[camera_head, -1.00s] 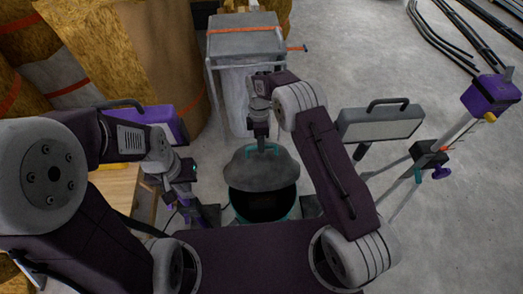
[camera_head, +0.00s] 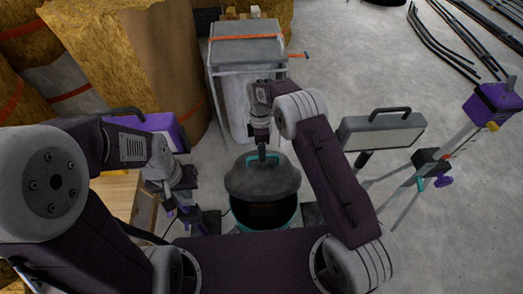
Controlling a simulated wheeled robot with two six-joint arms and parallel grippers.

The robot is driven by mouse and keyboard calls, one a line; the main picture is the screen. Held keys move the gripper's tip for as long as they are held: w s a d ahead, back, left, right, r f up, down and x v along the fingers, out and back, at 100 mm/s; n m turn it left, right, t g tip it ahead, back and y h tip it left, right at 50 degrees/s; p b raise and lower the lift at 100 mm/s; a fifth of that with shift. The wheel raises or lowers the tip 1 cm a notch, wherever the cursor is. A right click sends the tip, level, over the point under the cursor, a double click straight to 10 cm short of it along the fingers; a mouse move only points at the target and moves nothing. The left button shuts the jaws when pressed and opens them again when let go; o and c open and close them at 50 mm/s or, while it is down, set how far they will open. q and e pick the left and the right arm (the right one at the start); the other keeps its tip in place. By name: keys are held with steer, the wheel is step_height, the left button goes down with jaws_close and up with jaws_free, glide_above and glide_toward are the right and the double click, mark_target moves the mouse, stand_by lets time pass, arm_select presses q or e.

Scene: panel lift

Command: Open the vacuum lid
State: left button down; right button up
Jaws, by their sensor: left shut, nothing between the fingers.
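The vacuum (camera_head: 236,212) stands in front of my base, a dark round tub with a teal rim. Its dark grey domed lid (camera_head: 262,181) is raised and tilted, and a dark gap shows between lid and tub. My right gripper (camera_head: 262,153) points down at the teal handle on top of the lid and appears shut on it; the fingers hide part of the handle. My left gripper (camera_head: 186,208) is shut and empty, low to the left of the vacuum and apart from it.
A grey-topped stand (camera_head: 247,51) with an orange strap is behind the vacuum. A work light (camera_head: 382,132) and a purple-headed tripod (camera_head: 490,104) stand at right. Insulation rolls (camera_head: 135,62), a purple case (camera_head: 155,125) and a wooden box (camera_head: 120,190) are at left.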

step_height(320, 180, up, 9)
steer(key=w+p, duration=0.1)
steer(key=w, duration=0.1)
steer(key=shift+p, duration=0.3)
stand_by(0.3)
